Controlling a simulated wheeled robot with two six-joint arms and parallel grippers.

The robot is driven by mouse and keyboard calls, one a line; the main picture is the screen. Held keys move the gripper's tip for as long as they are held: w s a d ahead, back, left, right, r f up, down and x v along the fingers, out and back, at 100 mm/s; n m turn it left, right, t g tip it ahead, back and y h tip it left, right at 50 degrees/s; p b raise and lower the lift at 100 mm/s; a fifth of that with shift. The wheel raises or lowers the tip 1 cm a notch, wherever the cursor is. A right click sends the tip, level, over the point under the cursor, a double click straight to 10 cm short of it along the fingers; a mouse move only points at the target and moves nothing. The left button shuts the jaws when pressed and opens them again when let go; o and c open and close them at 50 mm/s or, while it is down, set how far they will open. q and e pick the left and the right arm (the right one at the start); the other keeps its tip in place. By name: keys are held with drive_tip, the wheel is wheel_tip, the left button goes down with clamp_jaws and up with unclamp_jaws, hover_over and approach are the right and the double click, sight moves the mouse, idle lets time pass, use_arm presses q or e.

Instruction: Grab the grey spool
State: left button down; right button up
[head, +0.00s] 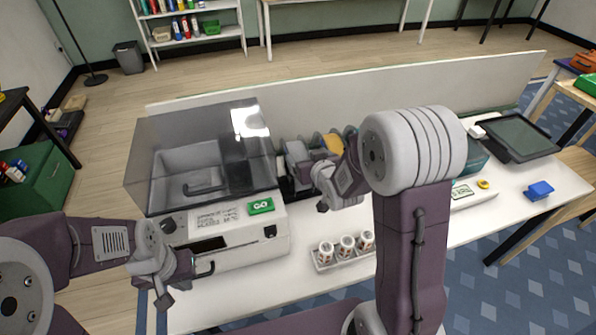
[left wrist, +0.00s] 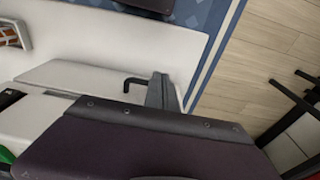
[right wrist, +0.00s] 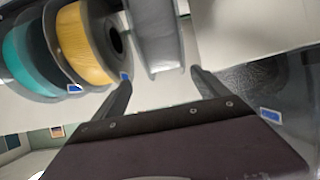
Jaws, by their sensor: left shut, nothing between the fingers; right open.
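The grey spool (right wrist: 158,38) stands on edge in the right wrist view, beyond and between the two fingertips of my right gripper (right wrist: 160,75). That gripper is open, with nothing held. In the head view the grey spool (head: 298,156) stands in the row behind the table's middle, and my right gripper (head: 316,178) is close by; the arm hides part of the row. My left gripper (head: 192,268) is shut and empty at the front of the white machine. In the left wrist view its closed fingers (left wrist: 160,90) are beside a black handle (left wrist: 133,84).
A yellow spool (right wrist: 84,35) and a teal spool (right wrist: 22,62) stand left of the grey one. A tray of small patterned cups (head: 347,246) lies in front. A blue object (head: 538,190) is far right.

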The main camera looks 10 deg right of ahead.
sight(296, 148)
drive_tip(key=shift+w+a, duration=0.15)
drive_tip(key=shift+w, duration=0.05)
drive_tip(key=x, duration=0.3)
drive_tip(key=shift+w+a+f, duration=0.1)
drive_tip(key=shift+a, duration=0.15)
drive_tip(key=shift+w+d, duration=0.1)
drive_tip(key=shift+w, duration=0.05)
drive_tip(key=x, duration=0.5)
drive_tip(key=shift+a+f+p, duration=0.1)
drive_tip(key=shift+a+p, duration=0.2)
drive_tip(key=shift+p, duration=0.05)
drive_tip(key=c, duration=0.6)
clamp_jaws()
drive_tip(key=shift+r, duration=0.35)
